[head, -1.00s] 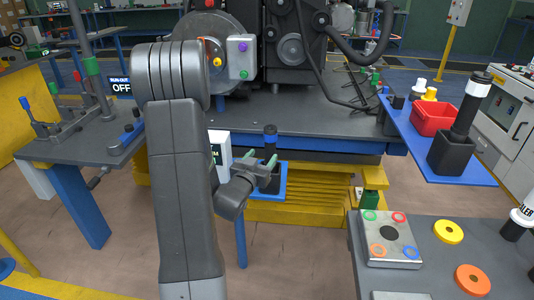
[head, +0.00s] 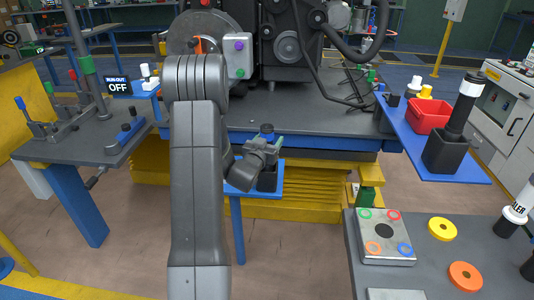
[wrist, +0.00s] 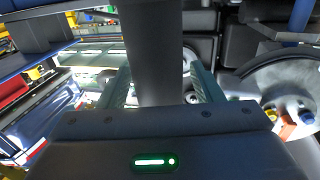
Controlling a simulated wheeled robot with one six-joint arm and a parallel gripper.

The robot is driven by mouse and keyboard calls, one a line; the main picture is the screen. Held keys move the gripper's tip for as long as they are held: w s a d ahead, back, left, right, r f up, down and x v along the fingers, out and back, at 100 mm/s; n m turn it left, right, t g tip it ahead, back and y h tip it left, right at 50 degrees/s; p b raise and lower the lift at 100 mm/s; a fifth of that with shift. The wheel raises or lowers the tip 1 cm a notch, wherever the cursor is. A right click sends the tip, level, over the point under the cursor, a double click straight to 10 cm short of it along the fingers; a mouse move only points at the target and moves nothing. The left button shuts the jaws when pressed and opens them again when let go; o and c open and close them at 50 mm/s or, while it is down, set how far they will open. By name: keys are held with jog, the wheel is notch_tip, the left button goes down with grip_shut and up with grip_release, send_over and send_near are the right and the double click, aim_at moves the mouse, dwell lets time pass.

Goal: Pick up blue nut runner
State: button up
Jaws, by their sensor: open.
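The blue nut runner (head: 267,129) is a dark upright cylinder with a blue top. It stands in a dark holder (head: 267,181) on a small blue shelf (head: 240,190) in front of the machine. My gripper (head: 268,146) is at its upper body and hides much of it in the head view. In the wrist view, the dark shaft (wrist: 153,55) rises between the two spread greenish fingers of my gripper (wrist: 161,88). Gaps show on both sides of the shaft. Contact at its lower end is hidden by the gripper body.
The machine table (head: 300,118) is close behind my gripper. A blue side shelf (head: 455,168) at right holds a red bin (head: 428,117) and a black-and-white tool (head: 463,105). A grey table (head: 360,240) with coloured rings stands at front right.

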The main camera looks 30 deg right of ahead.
jog(key=shift+r, duration=0.1)
grip_shut()
notch_tip(320, 180, up, 18)
jog(key=p, duration=0.2)
dwell(0.7)
